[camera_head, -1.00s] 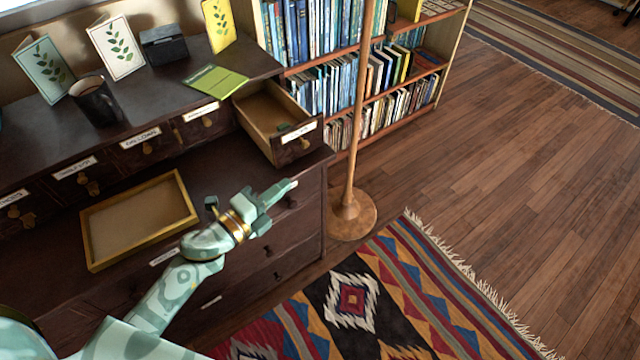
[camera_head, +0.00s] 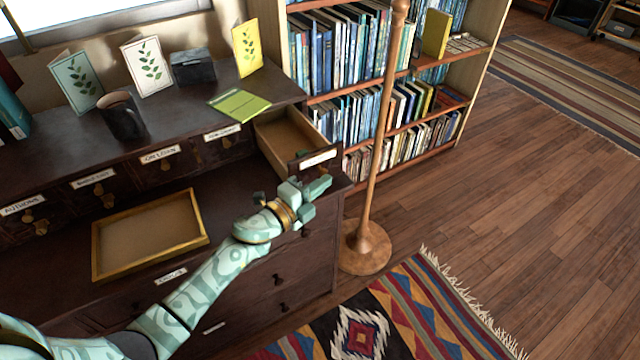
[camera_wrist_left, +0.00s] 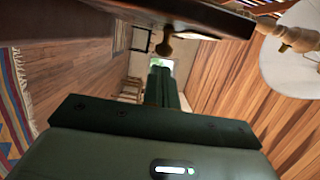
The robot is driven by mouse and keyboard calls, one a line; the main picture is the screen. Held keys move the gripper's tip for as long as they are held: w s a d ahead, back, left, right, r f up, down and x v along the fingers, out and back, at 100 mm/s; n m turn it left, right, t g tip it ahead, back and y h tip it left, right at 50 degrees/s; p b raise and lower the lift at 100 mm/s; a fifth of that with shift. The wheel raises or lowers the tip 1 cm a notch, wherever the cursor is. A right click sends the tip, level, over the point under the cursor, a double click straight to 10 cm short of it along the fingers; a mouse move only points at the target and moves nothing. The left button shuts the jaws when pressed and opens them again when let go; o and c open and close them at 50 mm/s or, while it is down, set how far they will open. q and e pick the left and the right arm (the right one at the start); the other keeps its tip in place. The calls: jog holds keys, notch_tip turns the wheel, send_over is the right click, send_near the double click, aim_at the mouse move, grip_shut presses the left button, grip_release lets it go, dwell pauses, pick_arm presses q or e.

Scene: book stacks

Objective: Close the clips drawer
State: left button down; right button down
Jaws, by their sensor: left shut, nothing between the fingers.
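One small drawer (camera_head: 283,137) at the right end of the desk's upper row stands pulled out in the head view. A white label (camera_head: 318,159) is on its front, too small to read, and a little green shows inside. My left gripper (camera_head: 322,187) is shut and empty, just in front of and below the drawer front; I cannot tell whether they touch. In the left wrist view my shut fingers (camera_wrist_left: 160,85) point away from the camera. A brass knob (camera_wrist_left: 165,46) on a dark panel hangs near their tips. My right gripper is out of view.
A wooden tray (camera_head: 98,250) lies on the desk ledge left of my gripper. A floor lamp's pole (camera_head: 378,150) stands close to the right of the open drawer, before a bookcase (camera_head: 478,75). A mug (camera_head: 122,117) and cards stand on the desk top.

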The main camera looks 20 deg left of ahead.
pick_arm(q)
jog(key=shift+w+a, duration=0.15)
jog(key=shift+a, duration=0.05)
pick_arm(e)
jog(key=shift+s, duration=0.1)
